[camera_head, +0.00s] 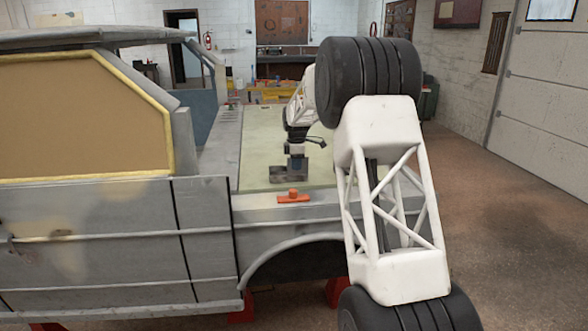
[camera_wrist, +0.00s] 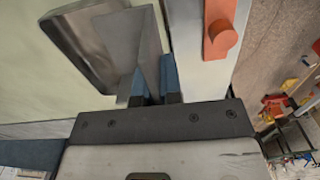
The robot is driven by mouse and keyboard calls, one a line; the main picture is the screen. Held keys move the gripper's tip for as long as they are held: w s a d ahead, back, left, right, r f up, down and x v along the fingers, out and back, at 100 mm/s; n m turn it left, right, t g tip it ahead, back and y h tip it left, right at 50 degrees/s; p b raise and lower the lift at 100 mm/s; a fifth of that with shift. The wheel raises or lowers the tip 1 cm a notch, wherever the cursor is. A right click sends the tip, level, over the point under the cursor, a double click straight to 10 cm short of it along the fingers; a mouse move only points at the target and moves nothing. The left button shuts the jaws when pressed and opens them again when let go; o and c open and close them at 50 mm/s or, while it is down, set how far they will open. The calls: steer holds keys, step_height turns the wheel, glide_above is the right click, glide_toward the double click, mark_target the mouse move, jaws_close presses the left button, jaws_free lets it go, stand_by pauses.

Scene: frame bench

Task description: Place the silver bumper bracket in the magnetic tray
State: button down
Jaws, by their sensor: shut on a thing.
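My gripper (camera_head: 295,163) points down over the pale panel of the vehicle, near its side edge. In the wrist view my gripper (camera_wrist: 156,78) has its blue fingers closed on the silver bumper bracket (camera_wrist: 128,42), an angled grey metal piece. A shallow grey metal shape, seemingly the magnetic tray (camera_wrist: 62,30), lies just left of the bracket and is partly covered by it. In the head view a dark grey form (camera_head: 284,175) shows under the fingers; I cannot separate bracket from tray there, nor tell whether they touch.
An orange clamp-like piece (camera_head: 293,196) sits on the light edge strip close by; it also shows in the wrist view (camera_wrist: 221,36). The pale panel (camera_head: 257,140) is clear behind the fingers. The vehicle's side drops away in front.

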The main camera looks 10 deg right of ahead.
steer(key=shift+w+f, duration=0.15)
steer(key=shift+w, duration=1.3)
steer(key=shift+w+f, duration=0.15)
steer(key=shift+w, duration=1.25)
steer(key=shift+f, duration=0.1)
steer(key=shift+f, duration=1.65)
steer(key=shift+f, duration=0.1)
steer(key=c, duration=1.3)
jaws_free()
step_height(320, 180, up, 12)
steer(key=shift+r, duration=0.1)
